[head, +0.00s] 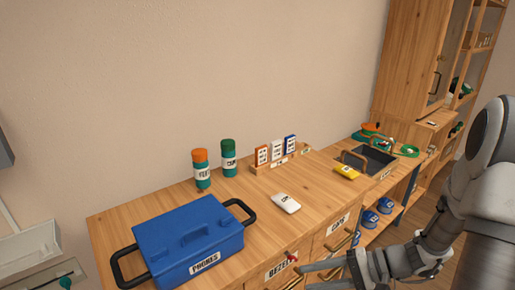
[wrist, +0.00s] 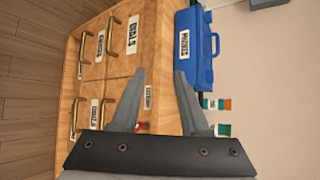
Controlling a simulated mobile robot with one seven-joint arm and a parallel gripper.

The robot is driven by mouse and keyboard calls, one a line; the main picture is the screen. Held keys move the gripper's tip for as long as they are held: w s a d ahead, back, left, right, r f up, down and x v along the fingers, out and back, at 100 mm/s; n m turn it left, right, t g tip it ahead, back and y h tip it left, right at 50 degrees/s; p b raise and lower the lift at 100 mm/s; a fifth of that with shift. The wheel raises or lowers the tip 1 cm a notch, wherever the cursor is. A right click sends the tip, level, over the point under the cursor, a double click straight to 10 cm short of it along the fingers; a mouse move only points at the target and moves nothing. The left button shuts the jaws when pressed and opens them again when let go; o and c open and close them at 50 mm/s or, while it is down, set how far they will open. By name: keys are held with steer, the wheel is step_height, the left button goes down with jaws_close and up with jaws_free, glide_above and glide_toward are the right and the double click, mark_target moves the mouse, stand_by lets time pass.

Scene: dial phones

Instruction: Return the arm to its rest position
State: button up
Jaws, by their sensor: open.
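My gripper (head: 308,275) is at the lower right of the head view, in front of the bench's drawer fronts. Its two fingers stand apart with nothing between them, which also shows in the wrist view (wrist: 160,75). My grey arm (head: 435,240) reaches in from the right edge of the head view. In the wrist view the scene is turned on its side, and the fingers point toward the bench front and the blue case (wrist: 207,45).
The wooden bench (head: 250,190) holds a blue case labelled PHONES (head: 190,235), an orange-capped bottle (head: 202,172), a green-capped bottle (head: 229,160), a white phone (head: 286,202) and a yellow item (head: 347,171). Drawer handles (head: 340,240) jut out near my gripper. A tall cabinet (head: 415,70) stands behind.

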steer(key=s+r+n+t+h+p, duration=0.1)
steer(key=s+r+n+h+p, duration=0.1)
steer(key=r, duration=0.7)
steer(key=s+r+n+t+h+p, duration=0.1)
steer(key=s+r+n+h+p, duration=0.1)
steer(key=r+h, duration=0.4)
steer(key=s+r+n+t+h+p, duration=0.1)
steer(key=s+r+n+h+p, duration=0.2)
steer(key=r, duration=0.9)
steer(key=s+h+p, duration=0.1)
steer(key=s, duration=0.1)
steer(key=shift+s+a+t+h, duration=0.25)
steer(key=shift+s+t+h, duration=0.05)
steer(key=shift+s, duration=0.05)
